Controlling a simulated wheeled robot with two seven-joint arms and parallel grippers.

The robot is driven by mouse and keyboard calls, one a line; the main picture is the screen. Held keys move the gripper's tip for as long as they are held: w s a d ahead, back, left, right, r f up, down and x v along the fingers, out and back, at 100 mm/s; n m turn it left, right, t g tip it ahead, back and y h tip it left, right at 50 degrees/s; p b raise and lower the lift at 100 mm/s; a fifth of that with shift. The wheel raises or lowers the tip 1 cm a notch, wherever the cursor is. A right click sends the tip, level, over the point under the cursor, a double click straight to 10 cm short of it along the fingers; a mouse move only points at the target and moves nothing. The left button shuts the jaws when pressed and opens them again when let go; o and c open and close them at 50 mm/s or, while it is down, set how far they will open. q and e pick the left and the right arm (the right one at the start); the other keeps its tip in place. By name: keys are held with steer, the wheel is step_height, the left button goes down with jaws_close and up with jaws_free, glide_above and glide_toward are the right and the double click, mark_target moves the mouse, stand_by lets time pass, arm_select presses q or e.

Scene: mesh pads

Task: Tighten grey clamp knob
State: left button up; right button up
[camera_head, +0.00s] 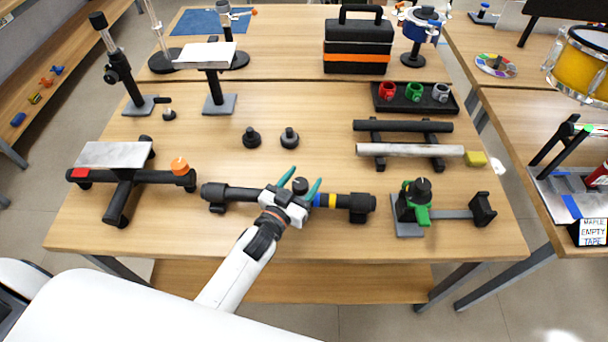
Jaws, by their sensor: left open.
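A grey clamp (440,92) sits at the right end of a dark tray, beside a green clamp (414,91) and a red one (387,90). My left gripper (301,184) reaches in from the front over a black horizontal tube (240,194) at the table's front middle. Its teal fingers are apart, one on each side of a dark round knob (300,185). I cannot tell whether they touch it. The gripper body hides the part of the tube below, so what the knob sits on is unclear. My right gripper is not in view.
Blue and yellow bands (332,200) mark the tube. A green clamp stand (415,200) is to the right, and a black stand with an orange knob (180,167) to the left. Two loose black knobs (251,137) lie behind. A toolbox (357,45) stands farther back.

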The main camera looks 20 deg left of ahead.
arm_select(q)
steer(key=shift+w+d, duration=0.15)
steer(key=shift+w, duration=0.4)
steer(key=c, duration=1)
